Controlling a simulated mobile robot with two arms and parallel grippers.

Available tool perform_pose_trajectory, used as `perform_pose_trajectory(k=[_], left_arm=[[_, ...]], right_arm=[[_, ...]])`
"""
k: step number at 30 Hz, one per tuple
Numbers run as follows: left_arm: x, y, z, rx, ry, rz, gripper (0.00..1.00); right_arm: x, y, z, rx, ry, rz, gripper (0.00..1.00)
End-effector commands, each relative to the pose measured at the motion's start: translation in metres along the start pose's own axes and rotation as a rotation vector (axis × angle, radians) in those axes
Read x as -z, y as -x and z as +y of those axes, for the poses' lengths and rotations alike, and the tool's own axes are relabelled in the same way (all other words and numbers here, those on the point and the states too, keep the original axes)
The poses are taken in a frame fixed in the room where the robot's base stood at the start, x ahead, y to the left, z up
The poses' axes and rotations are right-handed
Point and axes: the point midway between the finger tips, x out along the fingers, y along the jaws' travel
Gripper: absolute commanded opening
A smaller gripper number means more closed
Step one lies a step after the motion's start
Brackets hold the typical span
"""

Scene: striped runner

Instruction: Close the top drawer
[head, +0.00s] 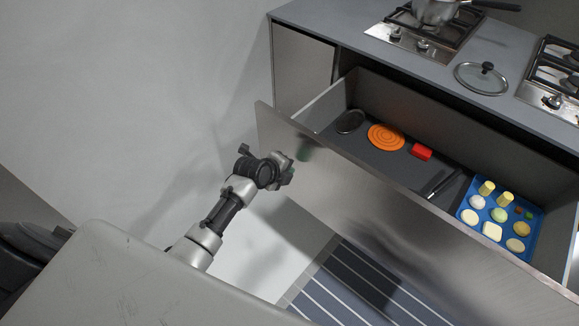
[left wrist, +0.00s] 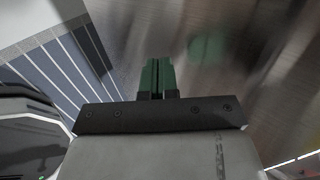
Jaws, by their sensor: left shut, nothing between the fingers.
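The top drawer (head: 340,185) is pulled far out from under the counter, its metal front facing me. Inside lie a dark round item (head: 349,121), an orange round trivet (head: 386,137), a red block (head: 421,152) and a blue tray (head: 490,236) with several small food-like pieces. My left gripper (head: 285,168) is shut and empty near the left part of the drawer front. In the left wrist view its green fingers (left wrist: 157,76) are together, facing the brushed metal front (left wrist: 230,40). I cannot tell whether they touch it. My right gripper is not in view.
The counter (head: 350,40) above carries gas hobs (head: 425,35), a pot (head: 435,10) and a glass lid (head: 482,78). A striped runner (head: 350,290) lies on the floor below the drawer. A pale surface (head: 150,285) fills the lower left.

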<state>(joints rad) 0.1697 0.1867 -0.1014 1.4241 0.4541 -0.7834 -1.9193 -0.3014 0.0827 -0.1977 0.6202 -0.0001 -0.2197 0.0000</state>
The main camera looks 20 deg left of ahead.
Motion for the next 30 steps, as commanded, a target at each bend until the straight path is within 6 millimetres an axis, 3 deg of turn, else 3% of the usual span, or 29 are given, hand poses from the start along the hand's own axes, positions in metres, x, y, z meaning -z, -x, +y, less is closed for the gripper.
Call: perform_pose_trajectory(k=[6,20,30], left_arm=[[0.000,-0.010,-0.009,-0.002,0.000,-0.001,0.00],[-0.001,-0.013,-0.010,-0.002,0.000,-0.002,0.00],[-0.002,-0.045,-0.035,0.002,-0.004,-0.003,0.00]], right_arm=[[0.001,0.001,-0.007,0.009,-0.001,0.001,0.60],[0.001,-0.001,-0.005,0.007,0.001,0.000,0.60],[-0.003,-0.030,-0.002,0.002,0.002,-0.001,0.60]])
